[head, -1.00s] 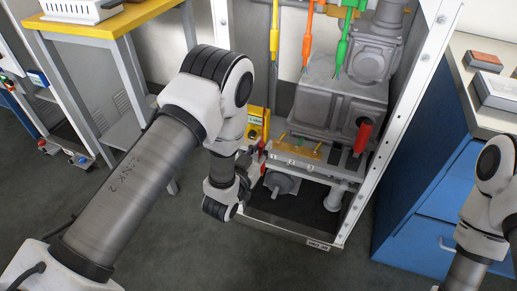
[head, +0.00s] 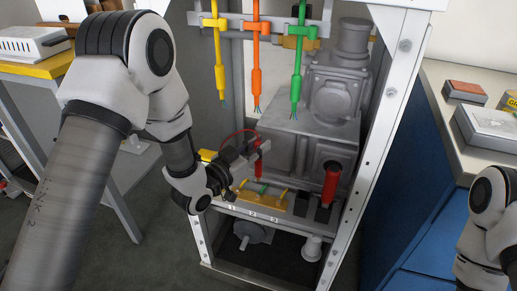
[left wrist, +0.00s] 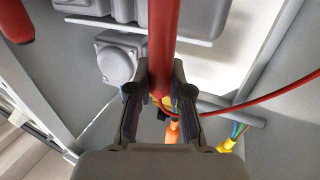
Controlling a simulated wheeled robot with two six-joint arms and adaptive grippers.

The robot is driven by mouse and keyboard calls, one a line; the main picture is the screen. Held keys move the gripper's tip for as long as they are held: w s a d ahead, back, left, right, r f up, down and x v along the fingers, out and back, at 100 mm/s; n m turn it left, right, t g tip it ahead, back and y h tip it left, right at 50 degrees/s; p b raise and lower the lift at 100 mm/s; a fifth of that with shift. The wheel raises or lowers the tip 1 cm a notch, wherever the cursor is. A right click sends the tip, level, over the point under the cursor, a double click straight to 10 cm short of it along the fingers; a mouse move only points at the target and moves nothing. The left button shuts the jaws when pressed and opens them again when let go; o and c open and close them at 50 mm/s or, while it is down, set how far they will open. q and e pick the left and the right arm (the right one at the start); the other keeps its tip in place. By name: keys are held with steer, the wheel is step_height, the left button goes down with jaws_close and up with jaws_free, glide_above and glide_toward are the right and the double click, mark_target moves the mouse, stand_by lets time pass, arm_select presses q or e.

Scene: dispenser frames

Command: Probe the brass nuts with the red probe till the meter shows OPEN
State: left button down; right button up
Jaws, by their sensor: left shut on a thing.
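My left gripper (head: 254,150) is shut on the red probe (head: 258,166), which hangs roughly upright with its tip pointing down. In the left wrist view the red probe (left wrist: 163,40) runs between the two fingers of the gripper (left wrist: 160,85), with a red cable leading off to the right. The probe is over the rear of a brass strip (head: 262,200) carrying small yellow and green pieces; I cannot tell whether its tip touches anything. The individual nuts are too small to make out. The yellow meter (head: 207,155) is mostly hidden behind my left arm, its reading unseen.
Yellow (head: 220,80), orange (head: 257,75) and green (head: 297,75) leads hang from a rail above. A grey machine (head: 300,135) stands behind, with a red handle (head: 331,185) at its right. A white frame post (head: 385,110) bounds the right side.

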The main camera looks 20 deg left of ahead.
mark_target(256, 166)
arm_select(q)
steer(key=shift+f+b, duration=0.4)
steer(key=shift+f, duration=0.05)
step_height(256, 166, down, 4)
steer(key=b, duration=0.3)
steer(key=shift+s+f, duration=0.1)
steer(key=shift+f, duration=0.4)
stand_by(1.7)
step_height(256, 166, up, 5)
steer(key=p, duration=0.3)
steer(key=shift+a+p, duration=0.1)
steer(key=shift+p, duration=0.25)
stand_by(0.7)
